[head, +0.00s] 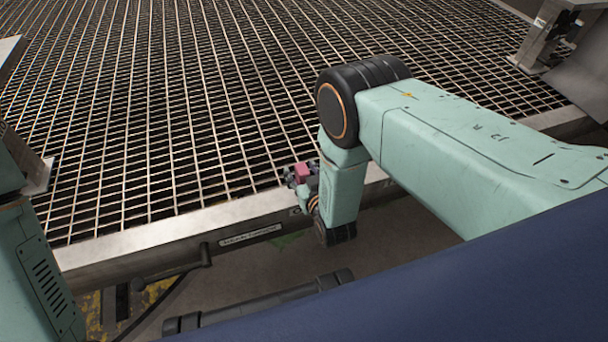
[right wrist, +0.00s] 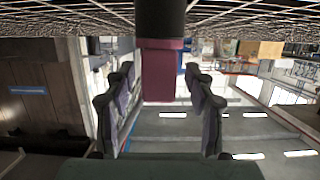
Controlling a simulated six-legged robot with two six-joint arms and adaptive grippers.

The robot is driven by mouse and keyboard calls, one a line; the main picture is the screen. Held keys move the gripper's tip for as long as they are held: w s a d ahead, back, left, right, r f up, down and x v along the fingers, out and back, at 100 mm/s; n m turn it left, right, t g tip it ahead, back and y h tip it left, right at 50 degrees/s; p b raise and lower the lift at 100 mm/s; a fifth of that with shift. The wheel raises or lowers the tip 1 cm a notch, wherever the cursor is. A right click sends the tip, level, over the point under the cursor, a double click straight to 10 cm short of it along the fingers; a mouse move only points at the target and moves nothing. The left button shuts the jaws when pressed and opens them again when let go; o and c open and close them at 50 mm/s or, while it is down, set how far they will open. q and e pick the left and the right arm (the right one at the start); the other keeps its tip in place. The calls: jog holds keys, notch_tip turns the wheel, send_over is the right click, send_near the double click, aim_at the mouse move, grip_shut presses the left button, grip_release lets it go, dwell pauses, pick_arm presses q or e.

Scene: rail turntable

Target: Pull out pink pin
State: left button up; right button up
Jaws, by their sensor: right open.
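The pink pin (head: 302,172) shows small at the front edge of the grating in the head view, partly hidden by my right gripper (head: 304,184). In the right wrist view the pink pin (right wrist: 163,78) is a thick pink block below a dark cylinder (right wrist: 160,18). My right gripper (right wrist: 160,92) is open there, with one finger on each side of the pin. Gaps show between the fingers and the pin. How deep the pin sits is hidden. My left gripper is not in view.
A metal grating (head: 190,100) fills the back, with a steel edge beam (head: 150,240) in front. A black handle (head: 205,256) and a label (head: 250,236) are on the beam. A metal bracket (head: 540,45) stands at the far right.

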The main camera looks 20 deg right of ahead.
jog(key=shift+c, duration=0.4)
grip_shut()
dwell(0.6)
